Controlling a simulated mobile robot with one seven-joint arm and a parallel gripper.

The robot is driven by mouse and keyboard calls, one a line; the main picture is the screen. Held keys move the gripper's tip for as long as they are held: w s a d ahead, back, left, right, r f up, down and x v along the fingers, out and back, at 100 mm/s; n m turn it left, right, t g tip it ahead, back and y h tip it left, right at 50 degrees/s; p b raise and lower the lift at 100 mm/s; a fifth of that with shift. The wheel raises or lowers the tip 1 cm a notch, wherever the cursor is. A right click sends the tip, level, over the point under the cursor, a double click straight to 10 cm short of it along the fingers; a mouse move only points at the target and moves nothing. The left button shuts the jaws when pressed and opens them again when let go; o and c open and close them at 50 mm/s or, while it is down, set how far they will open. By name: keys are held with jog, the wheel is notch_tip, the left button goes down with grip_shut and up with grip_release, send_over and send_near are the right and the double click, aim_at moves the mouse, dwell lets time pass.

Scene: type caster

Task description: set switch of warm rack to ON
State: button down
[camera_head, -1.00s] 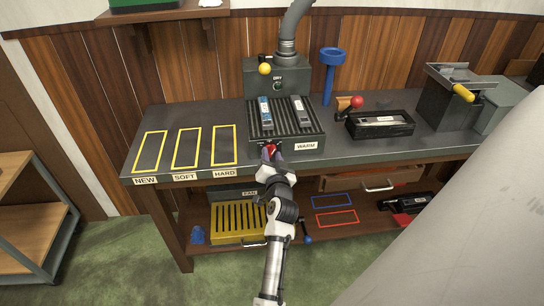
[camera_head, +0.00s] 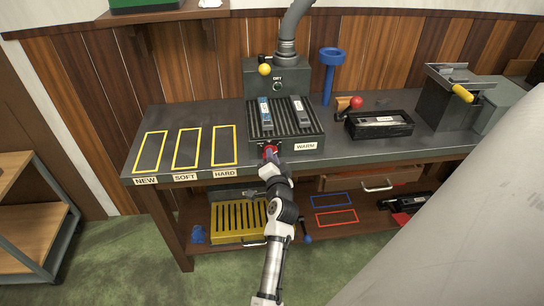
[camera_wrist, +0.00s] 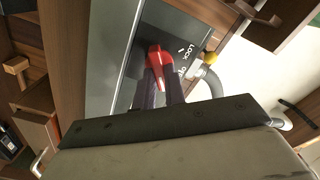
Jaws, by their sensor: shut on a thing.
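The warm rack (camera_head: 312,128) is a dark ribbed unit on the bench, with a WARM label (camera_head: 305,146) on its front right. Its red switch (camera_head: 270,151) is at the front edge, left of that label. In the wrist view the red switch handle (camera_wrist: 157,60) sits beside white lettering that reads LOCK, with a second, partly hidden word nearby. My gripper (camera_wrist: 160,82) is shut on the red handle, with a dark finger on each side. In the head view my gripper (camera_head: 271,158) reaches the switch from below and in front, hiding part of it.
Two small cartridges (camera_head: 265,111) (camera_head: 298,108) lie on the rack. A DRY unit (camera_head: 262,78) with a yellow knob stands behind it. Yellow outlined spaces (camera_head: 187,148) to the left are empty. A lower shelf (camera_head: 355,236) is under the bench.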

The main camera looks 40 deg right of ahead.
jog(key=shift+m, duration=0.3)
jog(key=c, duration=1.5)
grip_release()
jog(key=shift+o, duration=0.2)
jog(key=shift+s, duration=0.1)
jog(key=b+v, duration=0.3)
jog(key=v, duration=1)
jog(key=shift+s, duration=0.35)
jog(key=shift+w+a, duration=0.1)
jog(key=shift+a, duration=0.1)
